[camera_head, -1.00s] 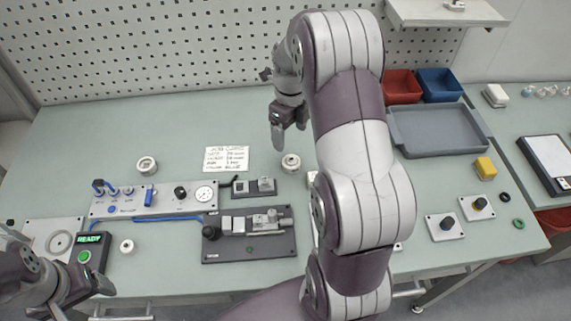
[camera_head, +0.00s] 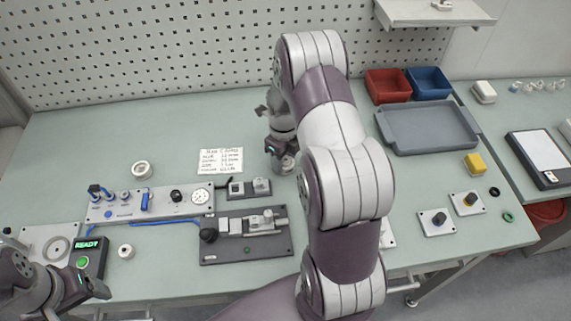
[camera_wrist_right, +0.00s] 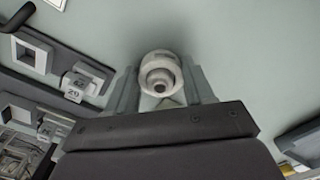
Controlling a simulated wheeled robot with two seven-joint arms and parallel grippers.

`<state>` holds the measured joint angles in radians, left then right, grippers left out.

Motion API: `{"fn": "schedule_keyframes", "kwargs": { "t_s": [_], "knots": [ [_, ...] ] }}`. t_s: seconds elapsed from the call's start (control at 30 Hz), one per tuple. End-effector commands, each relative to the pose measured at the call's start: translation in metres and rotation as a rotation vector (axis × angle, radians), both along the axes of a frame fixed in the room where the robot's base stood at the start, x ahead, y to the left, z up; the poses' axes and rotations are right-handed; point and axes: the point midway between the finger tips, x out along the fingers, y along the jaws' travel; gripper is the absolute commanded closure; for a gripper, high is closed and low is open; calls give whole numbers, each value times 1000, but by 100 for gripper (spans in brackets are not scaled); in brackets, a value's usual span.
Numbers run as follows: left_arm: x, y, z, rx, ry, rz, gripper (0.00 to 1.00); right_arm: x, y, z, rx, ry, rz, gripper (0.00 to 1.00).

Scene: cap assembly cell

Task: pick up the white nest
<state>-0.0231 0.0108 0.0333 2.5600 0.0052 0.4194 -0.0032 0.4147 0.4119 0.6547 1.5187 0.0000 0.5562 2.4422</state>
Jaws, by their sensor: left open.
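A round white ring-shaped part, the likely white nest (camera_wrist_right: 160,74), shows between the two fingers of my right gripper (camera_wrist_right: 164,88) in the right wrist view. Its stepped round opening faces the camera. In the head view the nest (camera_head: 288,164) is partly hidden by my right gripper (camera_head: 281,157), which is low over the table around it. The right fingers look spread on either side of it; contact is not clear. My left gripper (camera_head: 88,290) is open and empty at the lower left, near the READY box (camera_head: 91,256).
Another white ring (camera_head: 142,169) and a smaller one (camera_head: 126,251) stand on the left. A grey fixture plate (camera_head: 246,248) and a gauge panel (camera_head: 150,203) lie in front. A grey tray (camera_head: 428,128), red bin (camera_head: 388,85) and blue bin (camera_head: 429,80) stand at right.

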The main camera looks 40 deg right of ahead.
Motion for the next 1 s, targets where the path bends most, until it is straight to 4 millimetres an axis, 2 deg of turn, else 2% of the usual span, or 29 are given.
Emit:
{"fn": "schedule_keyframes", "kwargs": {
  "t_s": [0.07,0.1,0.37,0.77,1.0],
  "knots": [
    [0,0,0,0,0,0,23,0,0,0,0,0,0,78],
    [0,0,0,0,0,0,23,0,0,0,0,0,0,83],
    [0,0,-1,0,0,0,23,0,0,3,-1,-1,0,83],
    [0,0,-7,0,0,0,23,1,0,40,-1,-3,0,83],
    [0,0,-11,0,0,0,23,-23,-14,56,-1,-1,-3,83]
  ]
}}
